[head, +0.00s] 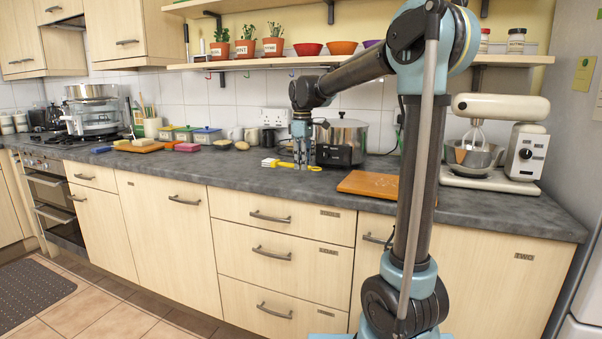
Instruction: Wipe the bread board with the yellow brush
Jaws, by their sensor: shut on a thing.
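The yellow brush (284,164) has white bristles at its left end and lies low at the worktop, left of the board. My gripper (301,165) points straight down and is shut on the brush's yellow handle. I cannot tell whether the brush touches the worktop. An orange-brown board (369,184), which looks like the bread board, lies flat on the worktop to the right of my gripper. My arm's upright part hides its right portion.
A black appliance (335,155) and a grey pot (345,131) stand close behind my gripper. A cream stand mixer (527,150) is at the right. Another board (138,147), sponges and tubs sit at the left. A shelf (300,61) hangs above. The worktop's front strip is clear.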

